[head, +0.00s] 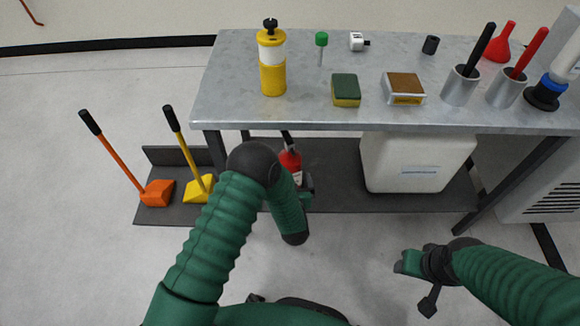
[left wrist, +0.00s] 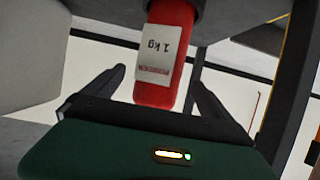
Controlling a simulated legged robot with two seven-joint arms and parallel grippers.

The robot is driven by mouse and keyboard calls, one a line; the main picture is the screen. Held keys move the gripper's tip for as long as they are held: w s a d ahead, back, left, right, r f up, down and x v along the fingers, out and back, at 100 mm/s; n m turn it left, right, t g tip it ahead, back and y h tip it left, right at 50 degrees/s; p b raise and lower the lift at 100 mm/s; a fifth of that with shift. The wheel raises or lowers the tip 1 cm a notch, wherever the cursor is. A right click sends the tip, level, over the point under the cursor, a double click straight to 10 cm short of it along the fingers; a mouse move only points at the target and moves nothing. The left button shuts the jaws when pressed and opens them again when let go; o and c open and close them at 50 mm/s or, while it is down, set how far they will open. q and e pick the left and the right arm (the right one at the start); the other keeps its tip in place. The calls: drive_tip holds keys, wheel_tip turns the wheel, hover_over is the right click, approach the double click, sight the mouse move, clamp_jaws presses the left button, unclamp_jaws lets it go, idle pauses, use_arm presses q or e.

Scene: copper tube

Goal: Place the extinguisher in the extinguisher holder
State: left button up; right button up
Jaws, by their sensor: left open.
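The red extinguisher (head: 290,161) with a black top is at the lower shelf under the table, partly hidden by my left arm. In the left wrist view the extinguisher (left wrist: 165,50) shows its white "1 kg" label upside down. My left gripper (left wrist: 160,82) is open, with one finger on each side of the extinguisher; contact cannot be told. In the head view the left gripper is mostly hidden behind my forearm. My right gripper (head: 425,278) is at the lower right, away from the table; its jaw opening is unclear. I cannot make out the extinguisher holder.
The metal table (head: 335,50) carries a yellow bottle (head: 272,75), a sponge (head: 346,90) and several other items. On the lower shelf (head: 330,165) stand a white canister (head: 415,160), an orange scoop (head: 158,192) and a yellow scoop (head: 197,189). Floor at left is clear.

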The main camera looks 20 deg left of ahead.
use_arm(q)
drive_tip(key=s+d+r+m+g+h+p, duration=0.1)
drive_tip(key=s+d+r+m+g+h, duration=0.25)
drive_tip(key=r, duration=0.65)
drive_tip(key=s+a+r+g, duration=0.2)
drive_tip(key=s+r, duration=0.1)
drive_tip(key=s, duration=0.4)
drive_tip(key=s+a+r+g+p, duration=0.1)
drive_tip(key=s+a+r+g, duration=0.15)
drive_tip(key=s, duration=0.55)
drive_tip(key=s+a+r+g, duration=0.2)
drive_tip(key=s+r, duration=0.1)
drive_tip(key=s, duration=0.4)
wheel_tip(320, 180, up, 33)
drive_tip(key=p, duration=3.3)
drive_tip(key=shift+r+h, duration=0.15)
drive_tip(key=shift+h, duration=0.3)
use_arm(e)
drive_tip(key=w+v, duration=0.2)
drive_tip(key=v, duration=1)
drive_tip(key=w+r+v, duration=0.1)
drive_tip(key=w+v, duration=0.2)
drive_tip(key=v, duration=0.8)
drive_tip(key=w+r+v, duration=0.1)
drive_tip(key=w+v, duration=0.2)
drive_tip(key=v, duration=0.9)
drive_tip(key=shift+r, duration=0.3)
use_arm(q)
drive_tip(key=shift+d+m, duration=0.1)
drive_tip(key=shift+m, duration=0.15)
